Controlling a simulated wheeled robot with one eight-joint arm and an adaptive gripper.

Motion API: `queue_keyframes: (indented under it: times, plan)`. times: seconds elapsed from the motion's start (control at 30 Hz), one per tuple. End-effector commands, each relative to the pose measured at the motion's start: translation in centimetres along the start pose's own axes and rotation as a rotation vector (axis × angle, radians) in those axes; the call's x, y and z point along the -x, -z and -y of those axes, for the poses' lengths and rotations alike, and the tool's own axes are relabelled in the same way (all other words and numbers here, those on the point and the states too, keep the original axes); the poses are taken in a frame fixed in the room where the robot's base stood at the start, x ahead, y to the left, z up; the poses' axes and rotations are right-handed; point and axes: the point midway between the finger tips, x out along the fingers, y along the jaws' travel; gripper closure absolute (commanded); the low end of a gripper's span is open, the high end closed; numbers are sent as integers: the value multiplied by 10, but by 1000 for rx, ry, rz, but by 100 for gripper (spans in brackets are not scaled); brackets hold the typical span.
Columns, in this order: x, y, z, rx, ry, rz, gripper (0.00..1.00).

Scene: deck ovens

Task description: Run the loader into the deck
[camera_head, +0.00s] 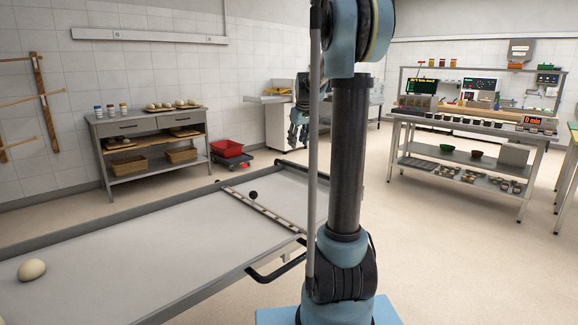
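The loader (150,245) is a long, flat grey bed with metal side rails, running from the lower left towards the middle. A pale, round dough piece (32,269) lies on it at the far left. A slatted crossbar (262,210) with a black knob (253,195) lies across the bed near its right end. A black bar handle (276,272) sticks out from the near rail. My gripper (298,138) hangs fingers down beyond the loader's far end, partly behind my arm. Its fingers look apart and empty, and it touches no part of the loader. No oven deck opening is in view.
A grey workbench (150,122) with jars, loaves and baskets stands at the back left. A red crate (227,148) sits on a low dolly beside it. A steel table (460,122) with displays and bowls stands at the right. The floor between is clear.

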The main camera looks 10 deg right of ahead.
Motion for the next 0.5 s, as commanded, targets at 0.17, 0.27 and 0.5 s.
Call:
queue_keyframes:
  times: [0.17,0.27,0.5]
  plan:
    - [-28,52,-34,58,-6,-22,60]
    - [-45,77,-51,90,-9,-34,60]
    - [-80,120,-81,149,-16,-56,60]
